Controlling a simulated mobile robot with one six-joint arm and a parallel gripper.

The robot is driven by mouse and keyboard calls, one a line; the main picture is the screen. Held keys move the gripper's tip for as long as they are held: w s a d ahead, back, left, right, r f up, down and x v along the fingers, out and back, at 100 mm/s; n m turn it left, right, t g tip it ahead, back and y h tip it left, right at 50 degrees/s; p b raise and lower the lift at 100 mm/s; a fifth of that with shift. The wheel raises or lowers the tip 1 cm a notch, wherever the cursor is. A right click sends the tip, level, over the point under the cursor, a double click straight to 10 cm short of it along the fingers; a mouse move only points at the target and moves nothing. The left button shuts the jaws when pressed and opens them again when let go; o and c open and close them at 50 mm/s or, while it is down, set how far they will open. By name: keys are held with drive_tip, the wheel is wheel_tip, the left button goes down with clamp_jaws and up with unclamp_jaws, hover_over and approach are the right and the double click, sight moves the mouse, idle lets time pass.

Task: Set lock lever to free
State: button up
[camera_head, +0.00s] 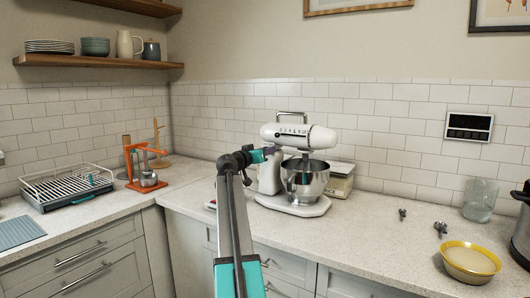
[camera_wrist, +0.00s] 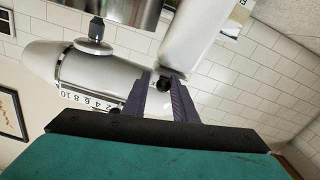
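The white stand mixer (camera_head: 318,137) stands on the counter with its steel bowl (camera_head: 304,183) under the head. It also shows upside down in the wrist view (camera_wrist: 105,66), with a number scale (camera_wrist: 85,97) on its side. A small black knob (camera_wrist: 164,83), seemingly the lock lever's end, sits near the joint of head and column. My gripper (camera_head: 269,152) is at the mixer's left side. In the wrist view its purple fingers (camera_wrist: 161,80) are apart, with the knob between or just beyond their tips. I cannot tell whether they touch it. The lever's shaft is hidden.
A kitchen scale (camera_head: 341,184) stands behind the mixer. Two small dark attachments (camera_head: 402,213) (camera_head: 440,228), a yellow bowl (camera_head: 470,263), a glass jar (camera_head: 480,201) and a dark pot (camera_head: 522,230) are to the right. A dish rack (camera_head: 68,186) and an orange press (camera_head: 141,163) are left.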

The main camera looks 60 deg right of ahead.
drive_tip(key=shift+a, duration=0.1)
idle(0.3)
drive_tip(key=a, duration=1.3)
drive_tip(key=shift+a+b, duration=0.25)
drive_tip(key=shift+b, duration=0.15)
drive_tip(key=shift+w, duration=0.2)
